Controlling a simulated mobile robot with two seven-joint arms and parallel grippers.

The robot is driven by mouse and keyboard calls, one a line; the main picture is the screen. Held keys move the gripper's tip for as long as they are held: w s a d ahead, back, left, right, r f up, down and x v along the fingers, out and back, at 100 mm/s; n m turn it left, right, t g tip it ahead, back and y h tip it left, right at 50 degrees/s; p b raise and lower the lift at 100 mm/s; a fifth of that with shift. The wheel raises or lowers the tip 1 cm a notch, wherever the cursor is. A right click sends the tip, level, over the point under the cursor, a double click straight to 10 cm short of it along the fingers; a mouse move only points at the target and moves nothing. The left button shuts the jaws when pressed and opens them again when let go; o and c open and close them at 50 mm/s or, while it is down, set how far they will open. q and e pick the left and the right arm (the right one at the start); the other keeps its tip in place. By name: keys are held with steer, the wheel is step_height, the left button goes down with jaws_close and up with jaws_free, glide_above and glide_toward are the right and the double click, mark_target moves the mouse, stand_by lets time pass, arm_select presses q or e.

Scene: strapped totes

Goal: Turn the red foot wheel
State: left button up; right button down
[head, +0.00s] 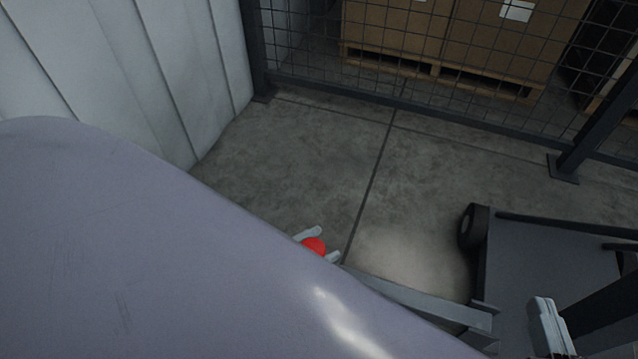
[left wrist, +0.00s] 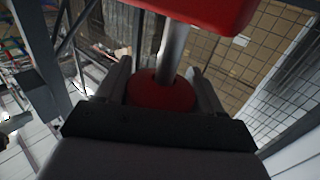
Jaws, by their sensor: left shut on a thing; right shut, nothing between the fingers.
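The red foot wheel (head: 313,245) shows in the head view as a small red round shape just past the edge of a large smooth pale surface. My left gripper (head: 320,244) has one finger on each side of it and is shut on it. In the left wrist view the wheel (left wrist: 160,92) is a red rounded knob between the two fingers. A metal stem (left wrist: 173,48) runs from it to a red block (left wrist: 205,10). My right gripper (head: 548,325) is at the lower right of the head view, apart from the wheel, shut and empty.
A dark low platform (head: 540,258) with a black wheel (head: 472,230) stands at the right. A mesh fence (head: 400,65) crosses the back, with cartons (head: 400,28) on pallets behind it. A pale panel wall (head: 180,70) is at the left. The concrete floor (head: 300,160) between is clear.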

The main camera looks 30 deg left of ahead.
arm_select(q)
steer(key=shift+h, duration=0.3)
steer(key=m+g+h, duration=0.1)
steer(key=h, duration=0.1)
steer(key=m+g+h, duration=0.1)
steer(key=m+g, duration=0.1)
steer(key=m+g+h, duration=0.1)
steer(key=h, duration=0.1)
steer(key=shift+s+d+m+h, duration=0.1)
steer(key=shift+d+m+h, duration=0.2)
steer(key=shift+m, duration=0.1)
steer(key=shift+s+d+m+g+h, duration=0.15)
steer(key=shift+m+g+h, duration=0.85)
steer(key=shift+g, duration=0.55)
steer(key=shift+s+d+m+g+h, duration=0.15)
steer(key=shift+m+g+h, duration=0.65)
steer(key=shift+m+g, duration=0.6)
steer(key=shift+s+g, duration=0.1)
steer(key=shift+g, duration=0.35)
steer(key=o, duration=1)
steer(key=shift+c, duration=0.2)
steer(key=shift+a, duration=0.1)
steer(key=v, duration=0.7)
